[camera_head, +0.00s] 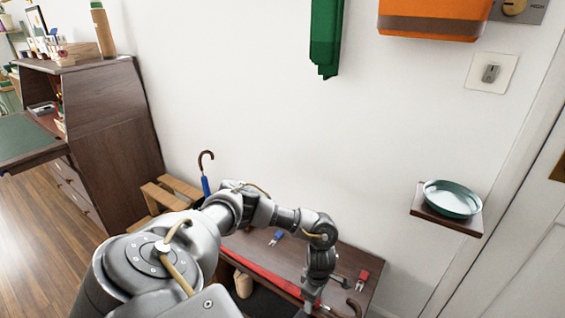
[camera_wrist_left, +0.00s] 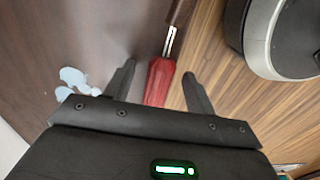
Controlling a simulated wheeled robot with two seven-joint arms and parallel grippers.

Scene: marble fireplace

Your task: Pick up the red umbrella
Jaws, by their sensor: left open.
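The red umbrella (camera_head: 265,277) lies along the front part of the dark wooden bench in the head view. Its brown hooked handle (camera_head: 354,306) is at the right end. My left gripper (camera_head: 312,302) is over the umbrella, low above the bench, and partly hidden by its own arm. In the left wrist view, the red fabric end (camera_wrist_left: 159,82) lies between the two open fingers, with the metal shaft leading away from it. My left gripper (camera_wrist_left: 160,70) is open around the umbrella, not closed on it. My right gripper is out of view.
The bench top (camera_head: 318,249) bears a blue tag (camera_head: 276,237) and a red tag (camera_head: 363,280). A blue umbrella (camera_head: 206,184) stands upright behind my arm. A wall shelf (camera_head: 428,214) with a green bowl (camera_head: 452,198) is at right; a dark cabinet (camera_head: 110,125) is at left.

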